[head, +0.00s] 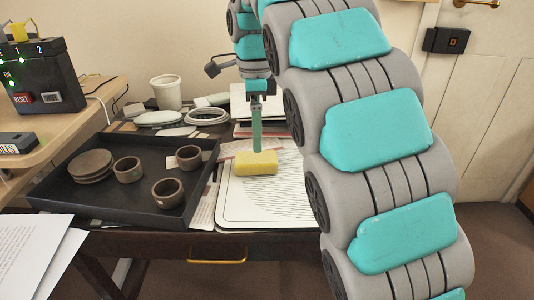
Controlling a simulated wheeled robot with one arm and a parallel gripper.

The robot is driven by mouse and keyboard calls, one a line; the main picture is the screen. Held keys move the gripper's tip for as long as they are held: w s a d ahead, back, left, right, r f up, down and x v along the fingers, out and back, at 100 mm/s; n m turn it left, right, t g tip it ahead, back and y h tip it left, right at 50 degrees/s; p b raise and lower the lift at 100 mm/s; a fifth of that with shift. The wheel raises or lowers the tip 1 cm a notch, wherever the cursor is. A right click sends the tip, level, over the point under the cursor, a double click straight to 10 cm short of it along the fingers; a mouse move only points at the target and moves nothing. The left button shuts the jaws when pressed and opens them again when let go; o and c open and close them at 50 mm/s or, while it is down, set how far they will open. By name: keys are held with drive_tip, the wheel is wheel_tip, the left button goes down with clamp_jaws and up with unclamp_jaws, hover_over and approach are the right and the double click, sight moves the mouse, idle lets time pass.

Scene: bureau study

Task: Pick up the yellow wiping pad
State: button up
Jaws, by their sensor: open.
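The yellow wiping pad (257,168) lies on a white sheet or board (262,206) with fine lines on the desk. My gripper (257,147) points straight down at the pad, with its teal finger seen nearly edge-on. The fingertip overlaps the pad's top back edge in the head view. I cannot tell whether it touches the pad or stands just behind or above it. The gripper is open, and the second finger is not clearly visible. The pad lies flat and its front face shows fully.
A dark tray (110,209) with brown cups and stacked plates stands left of the pad. Behind are a white cup (166,92), dishes and papers. A side desk (62,130) holds a black button box (37,84). My arm covers the desk's right part.

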sight(256, 157)
drive_tip(key=shift+s+a+f, duration=0.1)
drive_tip(key=shift+f, duration=1.55)
drive_tip(key=shift+s+a+f, duration=0.1)
drive_tip(key=shift+f, duration=1.5)
drive_tip(key=shift+w+f, duration=0.15)
drive_tip(key=shift+f, duration=0.45)
drive_tip(key=c, duration=1.2)
drive_tip(key=shift+c, duration=0.2)
drive_tip(key=shift+r, duration=0.15)
drive_tip(key=shift+r, duration=1.6)
drive_tip(key=s, duration=0.5)
drive_tip(key=s+a+r+b, duration=0.1)
drive_tip(key=s, duration=0.4)
drive_tip(key=s+a, duration=0.1)
drive_tip(key=s, duration=0.5)
drive_tip(key=shift+a+r, duration=0.15)
drive_tip(key=shift+r, duration=0.1)
